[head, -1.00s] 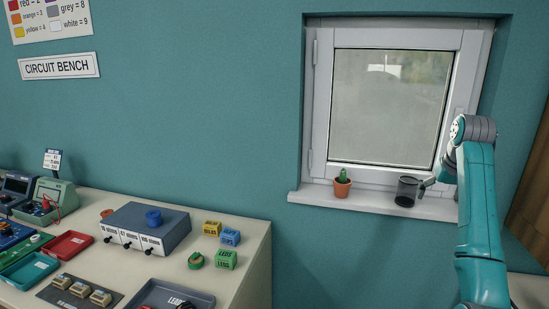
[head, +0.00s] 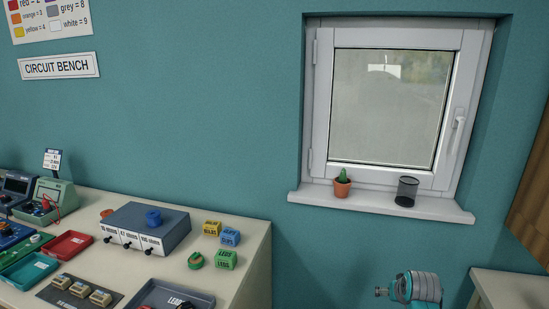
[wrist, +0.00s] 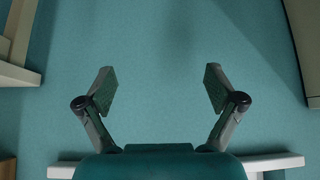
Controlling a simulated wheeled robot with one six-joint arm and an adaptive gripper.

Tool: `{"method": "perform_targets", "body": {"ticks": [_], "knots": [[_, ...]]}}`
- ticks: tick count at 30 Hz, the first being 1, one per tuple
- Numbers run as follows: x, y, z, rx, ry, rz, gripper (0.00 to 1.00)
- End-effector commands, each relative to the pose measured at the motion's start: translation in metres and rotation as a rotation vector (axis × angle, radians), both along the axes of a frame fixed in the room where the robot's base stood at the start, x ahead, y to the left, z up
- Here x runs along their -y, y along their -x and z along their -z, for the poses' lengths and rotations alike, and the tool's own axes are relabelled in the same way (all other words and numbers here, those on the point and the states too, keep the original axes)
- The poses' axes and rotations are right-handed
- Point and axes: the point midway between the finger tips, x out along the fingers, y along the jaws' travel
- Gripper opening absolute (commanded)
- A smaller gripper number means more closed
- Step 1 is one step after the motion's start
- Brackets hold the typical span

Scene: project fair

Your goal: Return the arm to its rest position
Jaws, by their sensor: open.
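In the wrist view my gripper (wrist: 160,92) is open, with its two fingers wide apart and nothing between them. In the head view a part of my teal and grey arm (head: 420,288) shows low at the bottom right, below the window sill. My gripper's fingers cannot be made out in the head view. A dark mesh cup (head: 407,192) stands upright on the white window sill (head: 375,206), apart from my arm.
A small potted cactus (head: 342,185) stands on the sill left of the cup. The closed window (head: 390,105) is above. A circuit bench (head: 257,250) with trays and boxes is at left. A pale table (head: 510,290) is at lower right. Wall between is bare.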

Motion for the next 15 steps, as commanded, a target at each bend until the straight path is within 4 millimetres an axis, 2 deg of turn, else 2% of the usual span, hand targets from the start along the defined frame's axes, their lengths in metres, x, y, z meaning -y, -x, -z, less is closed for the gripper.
{"method": "perform_targets", "body": {"ticks": [1,6,15], "knots": [[-0.008,0.013,0.02,0.008,0.002,-0.005,0.93],[-0.033,0.052,0.07,0.06,0.012,-0.02,0.93],[-0.073,0.137,0.131,0.152,0.029,-0.045,0.93]]}}
